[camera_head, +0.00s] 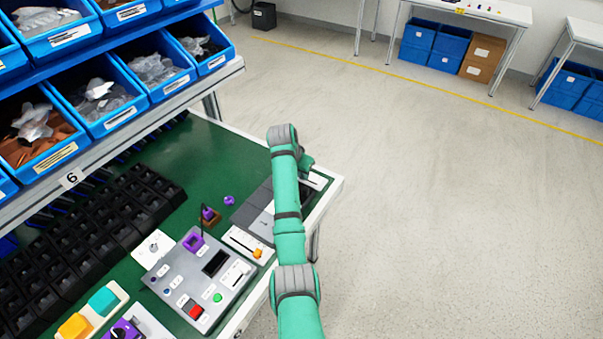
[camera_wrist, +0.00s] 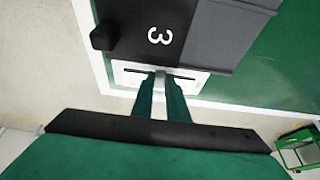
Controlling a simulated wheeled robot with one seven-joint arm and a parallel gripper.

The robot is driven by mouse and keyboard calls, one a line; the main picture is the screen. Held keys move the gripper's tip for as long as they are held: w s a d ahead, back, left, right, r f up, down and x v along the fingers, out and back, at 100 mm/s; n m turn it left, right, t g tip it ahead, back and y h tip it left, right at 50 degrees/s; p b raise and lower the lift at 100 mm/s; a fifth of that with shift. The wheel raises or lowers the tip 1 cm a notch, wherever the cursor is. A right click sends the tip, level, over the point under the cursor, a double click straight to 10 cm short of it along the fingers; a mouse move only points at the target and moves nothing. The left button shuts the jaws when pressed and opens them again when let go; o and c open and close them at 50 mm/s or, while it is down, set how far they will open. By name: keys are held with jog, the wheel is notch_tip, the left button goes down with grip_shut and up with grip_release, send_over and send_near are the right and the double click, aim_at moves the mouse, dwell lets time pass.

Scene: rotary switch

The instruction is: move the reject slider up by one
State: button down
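In the wrist view, a white slider panel (camera_wrist: 122,76) with a dark slot lies just beyond my fingertips. A pale grey piece, which looks like its knob, shows between the fingers at the slot. My gripper (camera_wrist: 161,78) has its two green fingers close together on either side of this piece. Whether they press on it is not clear. In the head view, part of a white panel (camera_head: 318,181) shows at the bench's right edge beside my arm, which hides my fingertips. I cannot read any label naming the reject slider.
A dark box marked 3 (camera_wrist: 140,25) with a black knob stands beside the panel. Another white slider panel (camera_head: 238,240) with an orange knob and a grey control panel (camera_head: 180,277) with buttons lie left of my arm. Blue bins (camera_head: 130,112) fill the shelf above. The floor to the right is clear.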

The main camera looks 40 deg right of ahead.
jog(key=shift+w+a, duration=0.2)
jog(key=shift+w, duration=0.45)
jog(key=shift+w+a, duration=0.2)
jog(key=shift+w, duration=0.45)
jog(key=c, duration=2.2)
grip_release()
jog(key=shift+d, duration=0.1)
jog(key=o, duration=0.5)
jog(key=shift+s+d, duration=0.25)
jog(key=shift+s, duration=0.05)
jog(key=shift+w+a, duration=0.25)
jog(key=shift+a, duration=0.2)
jog(key=v, duration=1)
jog(key=shift+s+a+r, duration=0.1)
jog(key=shift+s+r, duration=0.1)
jog(key=shift+r, duration=0.15)
jog(key=shift+w, duration=0.15)
